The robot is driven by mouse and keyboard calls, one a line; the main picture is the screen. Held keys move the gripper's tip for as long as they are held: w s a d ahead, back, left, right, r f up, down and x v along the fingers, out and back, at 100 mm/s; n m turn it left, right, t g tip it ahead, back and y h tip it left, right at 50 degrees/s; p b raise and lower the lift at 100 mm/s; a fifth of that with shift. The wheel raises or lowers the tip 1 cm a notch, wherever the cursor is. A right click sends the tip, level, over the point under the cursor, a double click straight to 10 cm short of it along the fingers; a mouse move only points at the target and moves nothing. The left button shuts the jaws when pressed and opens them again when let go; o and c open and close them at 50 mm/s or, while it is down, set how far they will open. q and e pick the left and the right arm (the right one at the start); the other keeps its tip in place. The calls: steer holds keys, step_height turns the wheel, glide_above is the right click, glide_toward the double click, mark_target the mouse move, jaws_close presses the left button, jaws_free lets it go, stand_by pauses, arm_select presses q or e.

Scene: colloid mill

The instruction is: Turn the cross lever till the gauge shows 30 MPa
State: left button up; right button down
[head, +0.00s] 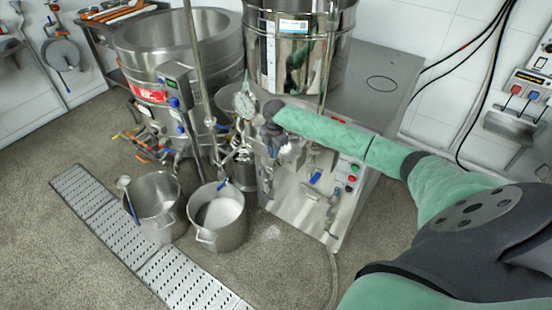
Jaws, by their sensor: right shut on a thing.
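The colloid mill (300,205) is a steel cabinet with a large polished hopper (297,60) on top. A round pale gauge (245,104) is at its upper left; its needle and figures are too small to read. My green-sleeved right arm reaches in from the right across the mill's front. My right gripper (270,130) is at its far end, just right of and below the gauge, and shut on the cross lever (272,108). Most of the lever is hidden by the gripper. My left gripper is not in view.
Two steel pots stand on the floor, one (155,207) at left and one (217,215) with pale contents, beside a floor grate (130,240). A large steel kettle (180,50) stands behind. Push buttons (352,179) sit on the mill's front, below my arm. Cables hang at right.

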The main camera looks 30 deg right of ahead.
steer(key=shift+s+d, duration=0.1)
steer(key=shift+s, duration=0.2)
steer(key=shift+f+t, duration=0.1)
steer(key=shift+t, duration=0.3)
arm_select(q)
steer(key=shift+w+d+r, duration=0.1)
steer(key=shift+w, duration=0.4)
arm_select(e)
steer(key=shift+s, duration=0.15)
steer(key=c, duration=1.3)
jaws_free()
